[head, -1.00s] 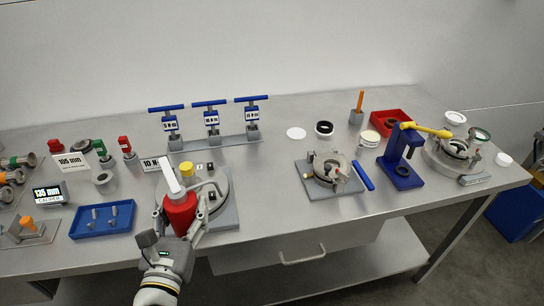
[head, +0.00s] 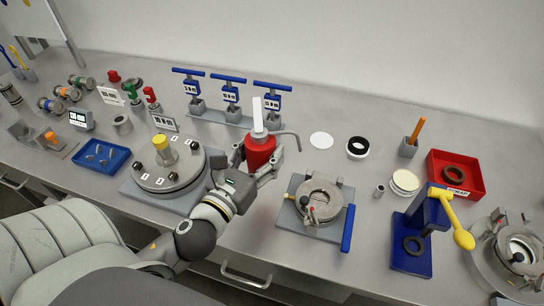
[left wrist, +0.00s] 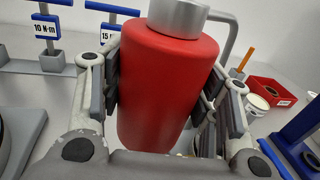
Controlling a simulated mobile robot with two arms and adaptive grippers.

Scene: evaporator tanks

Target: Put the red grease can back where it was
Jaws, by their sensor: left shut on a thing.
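The red grease can (head: 260,152) with its grey cap, white upright part and bent grey spout is held upright in my left gripper (head: 262,172). In the left wrist view the red can (left wrist: 167,85) fills the space between the two fingers (left wrist: 165,100), which press on its sides. Its base is hidden, so I cannot tell whether it touches the bench. A flat white disc (head: 321,140) lies bare on the bench to the right of the can. My right gripper is not in view.
A round flanged tank lid with a yellow knob (head: 162,143) stands left of the can. A stand with blue T-handles (head: 222,117) is behind it. A clamp fixture (head: 318,199) is at front right, and a black-and-white ring (head: 357,148) is right of the disc.

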